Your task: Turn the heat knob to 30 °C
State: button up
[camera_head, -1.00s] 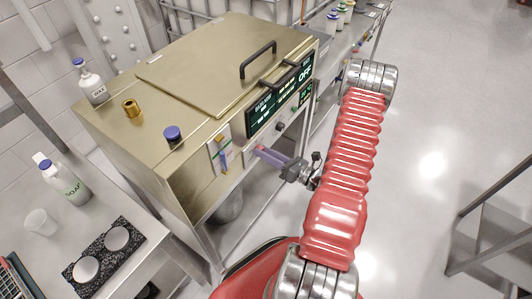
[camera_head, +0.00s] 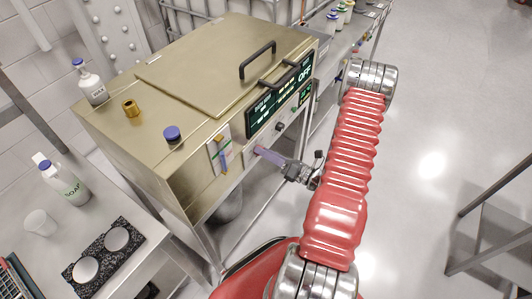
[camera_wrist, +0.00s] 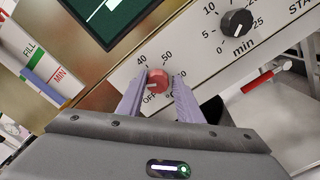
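The red heat knob (camera_wrist: 158,80) is on the pale front panel of the metal bath (camera_head: 130,150). In the wrist view, 40 shows at its upper left, 50 at its upper right and OFF below left. The marks between OFF and 40 are hidden by the left finger. My gripper (camera_wrist: 159,88) has its two purple fingers on either side of the knob, with narrow gaps visible, so it looks open around it. I cannot read the knob's pointer. In the head view, my gripper (camera_head: 262,153) points at the panel and hides the knob.
A black minute timer knob (camera_wrist: 237,22) is to the right of the heat knob. A dark display (camera_wrist: 108,18) is above left. A fill gauge (camera_wrist: 40,66) is at the left. The lid handle (camera_head: 258,60) is above. Open floor (camera_head: 430,140) lies to the right.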

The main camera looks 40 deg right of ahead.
jog(key=o, duration=0.4)
jog(key=shift+c, duration=0.2)
jog(key=v, duration=1.3)
jog(key=shift+s, duration=0.4)
jog(key=shift+d, duration=0.1)
jog(key=n, duration=0.4)
jog(key=shift+n, duration=0.3)
jog(key=shift+w+a, duration=0.2)
jog(key=shift+a, duration=0.05)
jog(key=x, duration=1.3)
jog(key=shift+w, duration=0.25)
jog(key=shift+a+f, duration=0.1)
jog(key=shift+c, duration=0.4)
